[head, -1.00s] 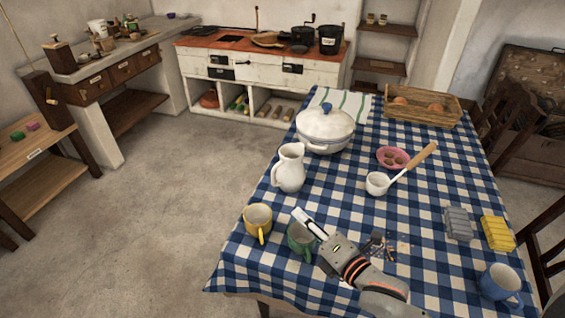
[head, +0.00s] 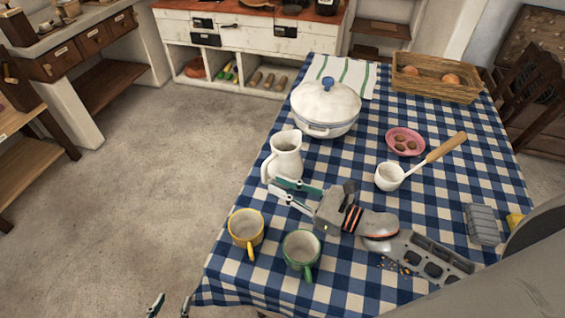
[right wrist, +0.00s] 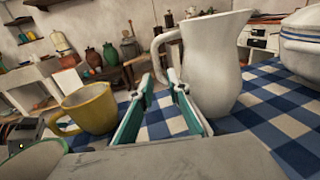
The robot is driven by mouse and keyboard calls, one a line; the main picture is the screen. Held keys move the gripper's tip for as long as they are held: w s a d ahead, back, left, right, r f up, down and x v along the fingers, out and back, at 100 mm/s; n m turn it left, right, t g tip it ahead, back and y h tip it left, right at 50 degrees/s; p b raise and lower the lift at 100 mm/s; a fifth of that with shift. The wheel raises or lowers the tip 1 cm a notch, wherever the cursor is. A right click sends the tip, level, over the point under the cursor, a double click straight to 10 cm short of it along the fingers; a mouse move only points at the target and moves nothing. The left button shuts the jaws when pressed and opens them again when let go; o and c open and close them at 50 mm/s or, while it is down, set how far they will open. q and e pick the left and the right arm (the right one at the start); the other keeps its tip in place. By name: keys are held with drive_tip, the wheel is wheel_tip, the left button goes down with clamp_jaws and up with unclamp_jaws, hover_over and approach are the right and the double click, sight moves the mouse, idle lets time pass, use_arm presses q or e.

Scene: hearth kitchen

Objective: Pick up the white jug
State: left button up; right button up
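The white jug (head: 286,155) stands upright on the checked table, its handle toward the left. It also shows in the right wrist view (right wrist: 215,65), just right of the fingers, with its handle above and beyond the fingertips. My right gripper (head: 274,185) is low over the table at the near side of the jug. Its fingers (right wrist: 160,80) are apart with nothing between them. I cannot tell whether a finger touches the jug. My left gripper (head: 170,305) shows only as two separated fingertips at the bottom edge, left of the table, with nothing seen between them.
A yellow mug (head: 246,229) and a green mug (head: 301,250) stand near my right gripper. A white lidded pot (head: 325,108) is behind the jug. A white ladle (head: 390,176) and a pink plate (head: 405,133) lie to the right. The floor left of the table is clear.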

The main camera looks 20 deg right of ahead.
sight(264, 180)
drive_tip(key=p+x, duration=0.1)
drive_tip(key=x, duration=0.3)
drive_tip(key=shift+w+a+r, duration=0.1)
drive_tip(key=shift+w+a, duration=0.05)
drive_tip(key=shift+a, duration=0.1)
drive_tip(key=shift+w+a, duration=0.3)
clamp_jaws()
drive_tip(key=shift+r, duration=0.1)
